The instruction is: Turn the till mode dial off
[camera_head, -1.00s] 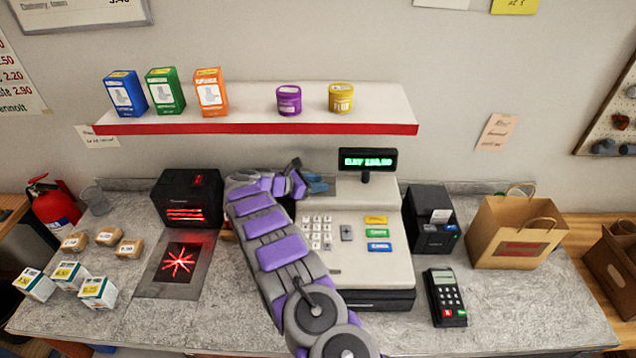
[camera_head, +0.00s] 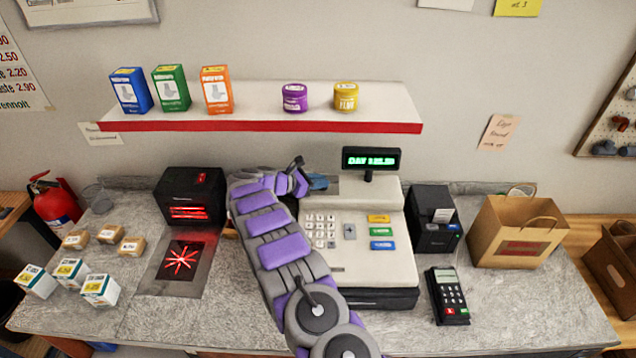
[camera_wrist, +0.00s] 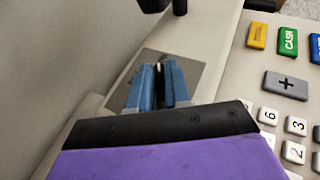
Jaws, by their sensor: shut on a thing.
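The cash register till (camera_head: 375,260) stands on the counter, with its display lit green. In the wrist view, the blue fingers of my gripper (camera_wrist: 159,82) reach down to a grey plate (camera_wrist: 196,72) on the till's casing, left of the keys. The fingers are close together on a small dark piece at their tips, which seems to be the mode dial (camera_wrist: 158,68). The fingers hide most of it, so its setting cannot be read. In the head view my gripper (camera_head: 318,182) shows only as a bit of blue behind my arm, at the till's upper left.
The till's keys (camera_head: 320,231) lie right of my gripper. The display pole (camera_head: 367,177) rises close by. The red-edged shelf (camera_head: 260,126) overhangs behind. A black scanner (camera_head: 190,197) stands left, a printer (camera_head: 433,218) and card terminal (camera_head: 447,295) right.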

